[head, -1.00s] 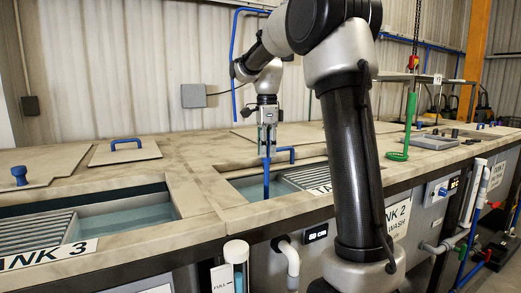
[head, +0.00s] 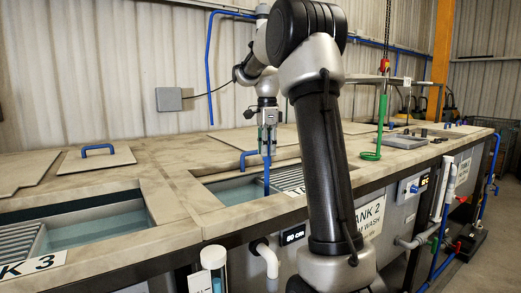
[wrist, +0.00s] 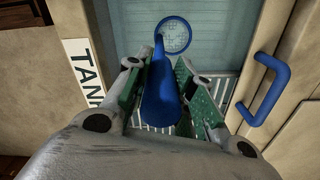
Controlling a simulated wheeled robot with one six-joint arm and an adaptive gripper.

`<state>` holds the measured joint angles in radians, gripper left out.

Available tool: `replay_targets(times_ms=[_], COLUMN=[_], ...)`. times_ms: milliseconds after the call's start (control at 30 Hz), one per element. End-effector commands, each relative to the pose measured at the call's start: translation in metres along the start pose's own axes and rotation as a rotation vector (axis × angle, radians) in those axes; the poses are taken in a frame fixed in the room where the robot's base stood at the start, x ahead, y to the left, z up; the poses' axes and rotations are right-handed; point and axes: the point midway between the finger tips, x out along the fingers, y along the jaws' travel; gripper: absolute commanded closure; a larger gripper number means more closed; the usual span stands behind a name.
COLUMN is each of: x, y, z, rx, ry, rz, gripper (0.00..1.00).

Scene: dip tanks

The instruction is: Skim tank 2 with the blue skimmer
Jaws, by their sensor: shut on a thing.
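My gripper (head: 268,147) is shut on the handle of the blue skimmer (head: 267,176), which hangs down over the opening of tank 2 (head: 222,190). In the wrist view the skimmer's blue handle (wrist: 161,90) sits between the green finger pads, with its round mesh head (wrist: 174,36) beyond, over the pale water (wrist: 215,55). I cannot tell whether the head touches the water. The TANK 2 sign (head: 366,217) is on the front, partly behind my arm.
A blue lid handle (wrist: 265,90) stands close to the right of the skimmer in the wrist view. Slatted grating (head: 287,180) covers part of tank 2. Tank 3 (head: 95,228) is at the left.

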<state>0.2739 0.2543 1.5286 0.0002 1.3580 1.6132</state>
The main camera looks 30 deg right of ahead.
Motion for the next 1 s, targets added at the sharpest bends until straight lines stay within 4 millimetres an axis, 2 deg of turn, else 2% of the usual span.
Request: replay_targets(times_ms=[200, 1000], x=[-0.001, -0.001], y=[0.001, 0.048], z=[-0.002, 0.058], rx=[-0.001, -0.002], ry=[0.000, 0.000], rz=[-0.002, -0.003], gripper=[1.00, 1.00])
